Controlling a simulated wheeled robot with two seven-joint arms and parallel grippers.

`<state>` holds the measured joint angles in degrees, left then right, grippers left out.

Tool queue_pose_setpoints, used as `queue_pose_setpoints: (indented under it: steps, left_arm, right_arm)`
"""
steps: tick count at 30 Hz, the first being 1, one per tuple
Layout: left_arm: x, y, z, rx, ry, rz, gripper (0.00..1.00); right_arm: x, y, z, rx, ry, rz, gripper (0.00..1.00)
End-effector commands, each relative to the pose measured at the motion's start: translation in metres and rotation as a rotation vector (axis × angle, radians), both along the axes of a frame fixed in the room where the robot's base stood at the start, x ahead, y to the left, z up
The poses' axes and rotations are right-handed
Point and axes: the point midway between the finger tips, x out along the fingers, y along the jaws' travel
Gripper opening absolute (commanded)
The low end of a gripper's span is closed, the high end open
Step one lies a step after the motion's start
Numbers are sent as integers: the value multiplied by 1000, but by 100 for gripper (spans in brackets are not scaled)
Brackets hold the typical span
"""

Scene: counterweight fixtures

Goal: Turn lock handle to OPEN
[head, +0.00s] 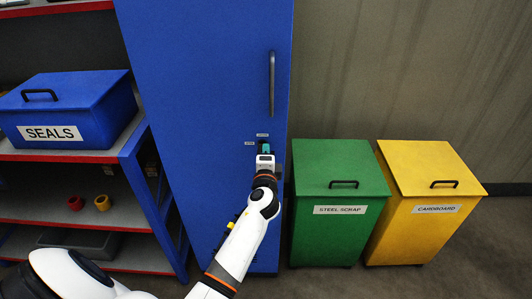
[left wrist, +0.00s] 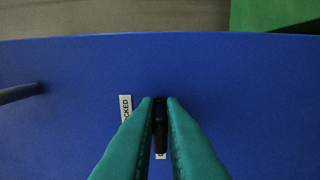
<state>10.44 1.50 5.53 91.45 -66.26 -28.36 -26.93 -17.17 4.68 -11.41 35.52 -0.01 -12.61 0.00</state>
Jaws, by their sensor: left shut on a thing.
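The lock handle is a small dark lever (left wrist: 160,128) on the front of the blue cabinet (head: 205,95). My left gripper (head: 265,147) is shut on it, with a teal fingertip on each side in the left wrist view (left wrist: 160,104). In that view the handle runs up and down the picture, its lower end by a mostly hidden white label (left wrist: 160,156). A white label ending in "CKED" (left wrist: 126,108) sits left of the fingers. In the head view the gripper covers the handle; small labels show above (head: 262,134) and to its left (head: 249,143). My right gripper is out of view.
A long vertical door handle (head: 271,84) is above the gripper. Green STEEL SCRAP (head: 330,240) and yellow CARDBOARD (head: 425,238) bins stand to the right. A shelf with a blue SEALS box (head: 100,125) stands left. Floor is clear in front of the bins.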

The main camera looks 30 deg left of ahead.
Motion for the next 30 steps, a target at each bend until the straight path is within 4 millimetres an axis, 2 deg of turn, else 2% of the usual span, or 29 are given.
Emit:
queue_pose_setpoints:
  steps: [5,6,9,20,23,30]
  left_arm:
    - [0,2,3,4,-3,2,0]
    - [0,2,3,4,-3,2,16]
    - [0,1,2,3,-3,2,31]
    - [-4,-3,0,0,0,0,31]
    - [-16,-9,-2,-1,-1,0,31]
    - [-59,-36,-3,-2,-1,0,31]
  right_arm:
    - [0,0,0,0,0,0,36]
    - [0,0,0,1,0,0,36]
    - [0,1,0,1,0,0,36]
    - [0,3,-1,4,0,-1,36]
    - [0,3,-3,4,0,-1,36]
    - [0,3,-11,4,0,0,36]
